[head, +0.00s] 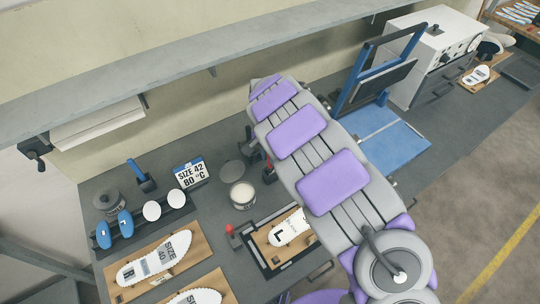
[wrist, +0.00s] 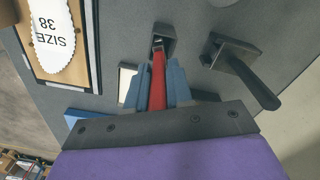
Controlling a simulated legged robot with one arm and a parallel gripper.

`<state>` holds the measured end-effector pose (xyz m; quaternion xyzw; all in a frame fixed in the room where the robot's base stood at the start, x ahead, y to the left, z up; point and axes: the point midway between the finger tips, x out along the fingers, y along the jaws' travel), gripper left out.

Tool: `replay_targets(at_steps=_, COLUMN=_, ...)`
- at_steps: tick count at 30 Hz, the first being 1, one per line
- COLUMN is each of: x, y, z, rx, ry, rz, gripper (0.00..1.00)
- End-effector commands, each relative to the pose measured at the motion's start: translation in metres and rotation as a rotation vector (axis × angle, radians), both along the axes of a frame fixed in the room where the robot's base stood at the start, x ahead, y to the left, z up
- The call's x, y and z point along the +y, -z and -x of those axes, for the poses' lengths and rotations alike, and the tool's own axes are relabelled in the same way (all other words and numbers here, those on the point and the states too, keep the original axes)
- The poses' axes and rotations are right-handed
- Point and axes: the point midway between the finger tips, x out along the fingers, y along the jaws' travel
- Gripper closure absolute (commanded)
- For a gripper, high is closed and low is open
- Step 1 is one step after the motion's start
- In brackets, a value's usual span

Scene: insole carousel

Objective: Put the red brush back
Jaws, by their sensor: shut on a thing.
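The red brush shows in the wrist view as a red handle (wrist: 157,85) between two blue-grey fingers. My gripper (wrist: 158,74) is shut on it. The dark far end of the brush lies over a small black block-like holder (wrist: 168,32) on the bench. I cannot tell whether it is in the holder or just above it. In the head view a bit of red beside my arm seems to be the brush (head: 268,162), close to the black holder (head: 270,177). My arm hides most of my gripper there.
A black lever fixture (wrist: 245,70) stands right of the brush. A framed board with a size 38 insole (wrist: 58,40) lies left. A white-filled tin (head: 242,195), a size sign (head: 190,172) and a blue press (head: 395,140) are nearby. A shelf (head: 180,65) overhangs behind.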

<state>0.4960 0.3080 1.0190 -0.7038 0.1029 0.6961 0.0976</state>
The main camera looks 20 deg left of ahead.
Motion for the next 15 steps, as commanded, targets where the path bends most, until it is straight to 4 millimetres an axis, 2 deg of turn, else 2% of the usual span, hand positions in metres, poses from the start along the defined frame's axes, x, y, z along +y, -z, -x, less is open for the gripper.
replay_targets(at_steps=1, x=-0.0006, y=0.0072, z=0.0025, rx=0.009, ry=0.002, rz=-0.001, gripper=1.00)
replay_targets(at_steps=5, x=-0.0021, y=0.0038, z=0.0011, rx=0.004, ry=0.001, rz=-0.007, gripper=1.00)
replay_targets(at_steps=6, x=-0.0030, y=0.0028, z=0.0006, rx=0.003, ry=0.002, rz=-0.009, gripper=0.77)
replay_targets(at_steps=13, x=-0.0062, y=0.0000, z=0.0014, rx=0.001, ry=0.002, rz=-0.013, gripper=0.55)
replay_targets(at_steps=15, x=-0.0048, y=0.0001, z=0.0012, rx=0.000, ry=0.002, rz=-0.013, gripper=0.55)
